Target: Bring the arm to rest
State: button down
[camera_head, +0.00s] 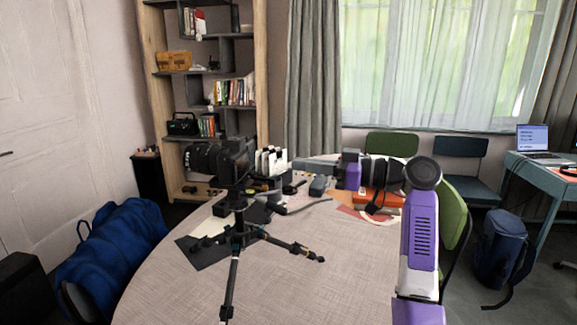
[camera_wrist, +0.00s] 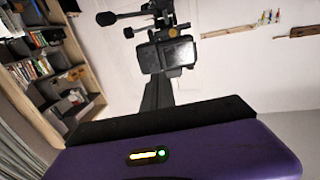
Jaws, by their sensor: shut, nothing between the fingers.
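My arm comes up from the lower right in the head view and bends at a round dark elbow. Its purple and grey forearm reaches left above the round table (camera_head: 165,290), about level. My gripper (camera_head: 283,164) is at the forearm's left end, shut and empty. A black camera (camera_head: 237,162) on a black tripod (camera_head: 232,268) stands left of the gripper. In the wrist view the camera (camera_wrist: 166,57) shows beyond my gripper's dark fingers (camera_wrist: 158,92). I cannot tell the exact gap between them. My purple wrist housing fills the bottom of that view.
White and dark items (camera_head: 270,162) and an orange box (camera_head: 377,200) sit on the table behind and below my forearm. A bookshelf (camera_head: 262,75) and chairs stand behind. A blue bag (camera_head: 110,248) is at left. The table's front is largely clear.

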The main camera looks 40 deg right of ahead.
jog(key=shift+v, duration=1.65)
jog(key=shift+d, duration=0.1)
